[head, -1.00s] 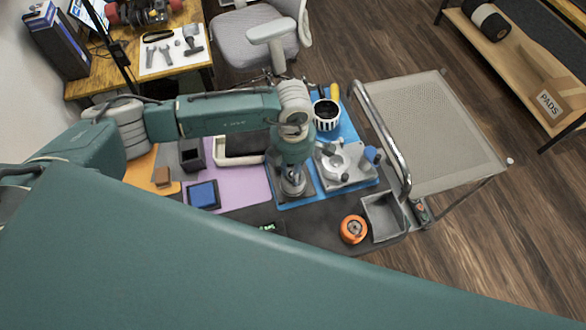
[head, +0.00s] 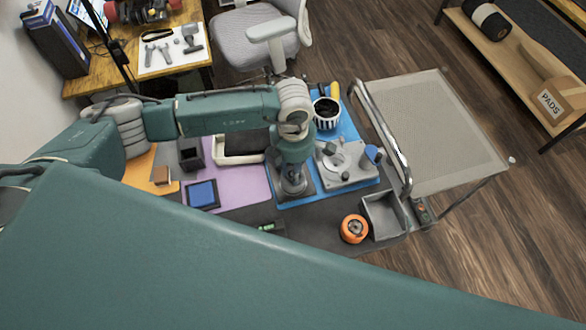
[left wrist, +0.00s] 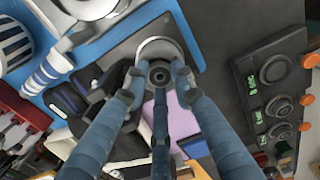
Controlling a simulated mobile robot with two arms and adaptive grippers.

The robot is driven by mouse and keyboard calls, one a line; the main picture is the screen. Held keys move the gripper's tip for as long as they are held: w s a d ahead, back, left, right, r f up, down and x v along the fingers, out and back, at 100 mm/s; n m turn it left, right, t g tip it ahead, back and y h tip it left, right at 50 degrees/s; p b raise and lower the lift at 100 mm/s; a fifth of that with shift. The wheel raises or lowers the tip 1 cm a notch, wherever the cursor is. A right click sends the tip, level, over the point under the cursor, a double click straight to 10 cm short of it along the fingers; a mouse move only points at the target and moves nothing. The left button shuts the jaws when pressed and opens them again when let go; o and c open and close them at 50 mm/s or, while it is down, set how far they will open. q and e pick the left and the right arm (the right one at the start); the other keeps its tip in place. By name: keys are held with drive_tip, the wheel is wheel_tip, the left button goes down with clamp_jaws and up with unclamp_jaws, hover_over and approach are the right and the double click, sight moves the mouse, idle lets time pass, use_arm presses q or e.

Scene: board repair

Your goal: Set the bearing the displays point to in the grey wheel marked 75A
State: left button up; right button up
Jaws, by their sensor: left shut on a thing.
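My left gripper (head: 292,190) points down over a dark plate on the blue mat, left of the grey fixture. In the left wrist view its fingertips (left wrist: 160,80) are shut on a small dark round part with a central hole, which looks like a bearing (left wrist: 160,75). A pale grey round thing (left wrist: 158,46), perhaps the grey wheel, lies right behind the part and is partly hidden; no 75A mark is readable. I cannot tell whether the part sits in it. Green displays (left wrist: 254,106) show on a dark panel, too small to read. My right gripper is not in view.
An orange wheel (head: 354,229) stands beside a grey open bin (head: 384,214). A grey fixture (head: 345,163) and a striped cup (head: 326,114) are on the blue mat. A blue-topped box (head: 202,194) lies left. A mesh cart (head: 425,130) borders the table's right.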

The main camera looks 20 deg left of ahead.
use_arm(q)
drive_tip(key=shift+f, duration=0.1)
idle(0.8)
drive_tip(key=o, duration=0.9)
drive_tip(key=shift+o, duration=0.7)
drive_tip(key=o, duration=0.3)
drive_tip(key=shift+r+p, duration=1.8)
drive_tip(key=shift+r, duration=1.75)
drive_tip(key=shift+f, duration=0.1)
